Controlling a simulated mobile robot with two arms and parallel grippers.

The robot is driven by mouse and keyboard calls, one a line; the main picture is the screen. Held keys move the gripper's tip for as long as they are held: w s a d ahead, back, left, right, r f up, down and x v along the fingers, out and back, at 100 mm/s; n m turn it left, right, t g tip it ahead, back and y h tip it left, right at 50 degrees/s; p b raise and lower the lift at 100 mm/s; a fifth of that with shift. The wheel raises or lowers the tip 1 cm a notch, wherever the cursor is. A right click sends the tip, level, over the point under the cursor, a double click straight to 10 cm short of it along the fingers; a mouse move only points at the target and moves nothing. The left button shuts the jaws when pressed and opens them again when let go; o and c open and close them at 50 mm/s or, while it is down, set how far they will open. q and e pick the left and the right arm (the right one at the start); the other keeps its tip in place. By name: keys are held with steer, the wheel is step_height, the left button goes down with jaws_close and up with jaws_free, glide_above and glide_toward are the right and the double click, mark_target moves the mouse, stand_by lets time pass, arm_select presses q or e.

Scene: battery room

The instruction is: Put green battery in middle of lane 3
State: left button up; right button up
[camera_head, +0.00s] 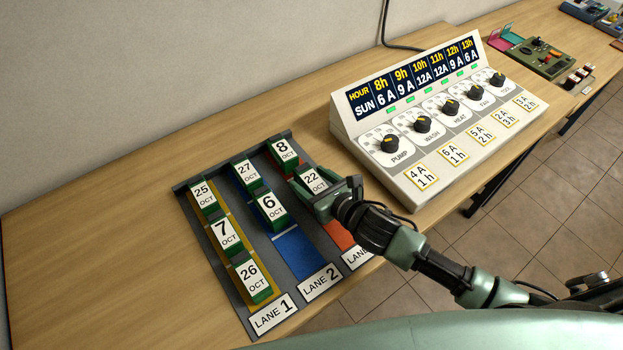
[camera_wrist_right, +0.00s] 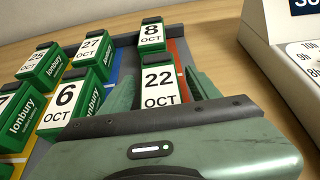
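A green battery labelled 22 OCT (camera_head: 312,180) stands in the middle of lane 3, in front of the battery labelled 8 OCT (camera_head: 283,150). It also shows in the right wrist view (camera_wrist_right: 159,88). My right gripper (camera_head: 326,187) is around it, one finger on each side. The fingers look spread, with a small gap on the right side. The battery's lower part is hidden by the gripper. Lane 3's orange strip (camera_head: 338,235) shows in front, and its label (camera_head: 355,258) is partly covered by my arm. My left gripper is not in view.
Lane 1 (camera_head: 245,318) holds batteries 25, 7 and 26. Lane 2 holds 27 and 6 (camera_head: 270,208), with its blue front place (camera_head: 298,248) bare. The sloped control panel (camera_head: 400,185) stands close on the right. The table (camera_head: 110,235) is clear at left.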

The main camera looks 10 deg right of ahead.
steer(key=shift+r, duration=0.1)
steer(key=shift+s+d+r, duration=0.1)
steer(key=b+v, duration=0.1)
steer(key=v, duration=0.9)
steer(key=shift+s+d, duration=0.15)
steer(key=shift+s, duration=0.15)
steer(key=shift+s+d+r, duration=0.2)
steer(key=shift+s+r, duration=0.2)
steer(key=shift+s, duration=0.05)
steer(key=shift+f, duration=0.1)
